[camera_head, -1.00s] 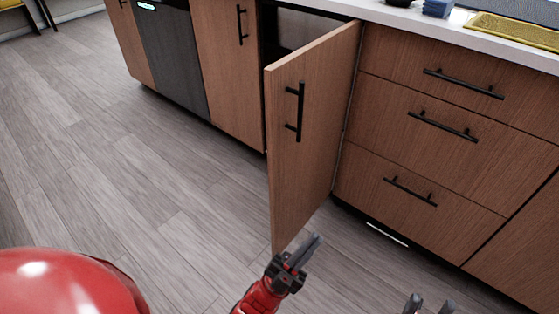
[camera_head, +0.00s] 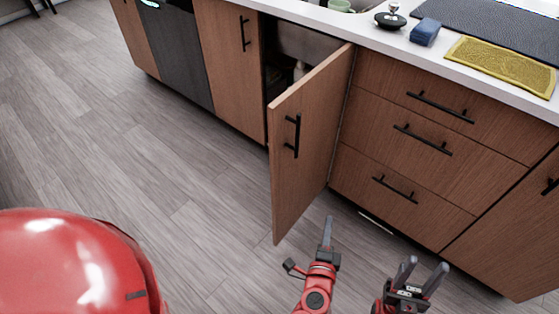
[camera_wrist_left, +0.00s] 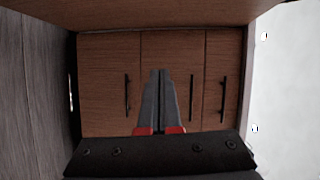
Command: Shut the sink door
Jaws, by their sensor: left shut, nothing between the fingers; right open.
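The sink door (camera_head: 308,155) is a brown wooden cabinet door with a black bar handle (camera_head: 293,135). It stands swung open from the cabinet under the sink. In the head view my left gripper (camera_head: 328,222) is shut and empty, below and right of the door's lower part, apart from the handle. In the left wrist view the shut left fingers (camera_wrist_left: 160,85) point towards brown drawer fronts (camera_wrist_left: 158,60) with black handles. My right gripper (camera_head: 423,272) is open and empty, further right, over the floor in front of the drawers.
Drawers (camera_head: 425,125) stand right of the door. A closed cabinet door (camera_head: 228,75) and a dark appliance (camera_head: 176,55) stand left. The counter holds a blue sponge (camera_head: 425,33), a yellow mat (camera_head: 503,65) and a dark mat (camera_head: 495,25). The grey floor (camera_head: 150,170) is clear.

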